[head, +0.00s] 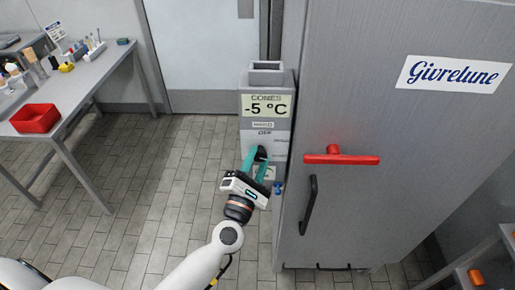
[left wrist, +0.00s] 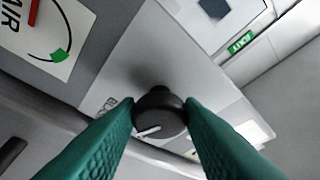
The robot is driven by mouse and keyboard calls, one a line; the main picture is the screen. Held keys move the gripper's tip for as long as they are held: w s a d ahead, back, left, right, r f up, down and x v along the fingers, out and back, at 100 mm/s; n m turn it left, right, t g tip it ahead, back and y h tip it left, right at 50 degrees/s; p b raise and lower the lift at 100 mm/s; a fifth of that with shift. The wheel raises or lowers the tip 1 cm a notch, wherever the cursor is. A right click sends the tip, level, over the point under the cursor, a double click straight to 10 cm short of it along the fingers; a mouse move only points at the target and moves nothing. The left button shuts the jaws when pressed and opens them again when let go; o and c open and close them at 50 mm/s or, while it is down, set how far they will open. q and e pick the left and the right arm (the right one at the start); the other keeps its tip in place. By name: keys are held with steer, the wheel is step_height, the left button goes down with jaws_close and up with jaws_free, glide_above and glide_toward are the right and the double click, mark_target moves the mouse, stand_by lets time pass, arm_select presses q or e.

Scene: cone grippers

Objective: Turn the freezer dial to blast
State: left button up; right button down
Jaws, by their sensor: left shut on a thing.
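The freezer control column (head: 283,140) is a grey box with a display reading "CONES -5 °C". Its dial is a dark round knob with a white pointer line; in the left wrist view the dial (left wrist: 160,115) sits between my teal fingertips. My left gripper (head: 262,160) reaches the front of the column in the head view and is shut on the dial, one finger on each side. In the left wrist view the pointer line lies toward the lower left of the knob. Lettering beside the knob is partly hidden by a finger. My right gripper is not in view.
The large grey freezer (head: 420,150) with a "Givrelune" label, a red handle (head: 340,159) and a black handle (head: 309,205) stands just right of the column. A bench with a red bin (head: 35,118) is at the left. The tiled floor between is clear.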

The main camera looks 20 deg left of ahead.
arm_select(q)
steer(key=shift+r+m+g+h+p, duration=0.1)
steer(key=shift+m+g+h+p, duration=0.35)
steer(key=shift+m+p, duration=0.95)
steer(key=o, duration=1)
steer(key=shift+c, duration=0.2)
steer(key=s+f+b, duration=0.2)
steer(key=s+b, duration=0.3)
steer(key=s, duration=0.7)
steer(key=shift+a+f, duration=0.15)
steer(key=shift+a, duration=0.25)
steer(key=shift+w+f+b, duration=0.1)
steer(key=shift+b, duration=0.2)
